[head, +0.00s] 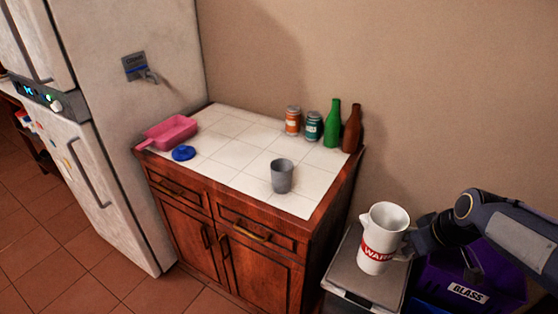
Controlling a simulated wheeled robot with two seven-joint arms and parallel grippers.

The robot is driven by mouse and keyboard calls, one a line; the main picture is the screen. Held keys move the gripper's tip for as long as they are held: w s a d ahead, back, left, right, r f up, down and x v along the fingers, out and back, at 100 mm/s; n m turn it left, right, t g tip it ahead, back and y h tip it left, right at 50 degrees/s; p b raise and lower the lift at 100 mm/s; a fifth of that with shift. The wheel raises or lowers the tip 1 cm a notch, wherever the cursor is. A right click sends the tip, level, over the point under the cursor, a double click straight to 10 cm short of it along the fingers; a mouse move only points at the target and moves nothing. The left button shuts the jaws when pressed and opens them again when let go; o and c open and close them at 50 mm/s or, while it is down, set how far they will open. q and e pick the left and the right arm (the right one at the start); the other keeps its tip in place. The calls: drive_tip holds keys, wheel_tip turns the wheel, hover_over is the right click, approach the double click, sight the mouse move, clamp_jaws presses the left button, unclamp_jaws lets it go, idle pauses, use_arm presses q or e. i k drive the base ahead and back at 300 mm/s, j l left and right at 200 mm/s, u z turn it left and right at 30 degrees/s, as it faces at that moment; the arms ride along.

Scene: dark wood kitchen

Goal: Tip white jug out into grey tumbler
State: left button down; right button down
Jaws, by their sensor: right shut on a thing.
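The grey tumbler (282,176) stands upright on the white tiled counter top, near its front edge. The white jug (378,246) has a red band with white lettering and is close to upright, over a grey bin lid at the lower right. My right gripper (412,247) is shut on the jug at its right side, by the handle. The fingertips are partly hidden by the jug. I cannot tell whether the jug touches the lid. My left gripper is not in view.
A pink pan (172,131), a blue lid (184,153), two cans (313,127), a green bottle (332,124) and a brown bottle (352,129) stand on the counter (228,174). A purple bin (505,283) stands at right, a fridge (110,90) at left. The counter around the tumbler is clear.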

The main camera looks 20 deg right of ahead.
sight(281, 169)
drive_tip(key=i, duration=0.85)
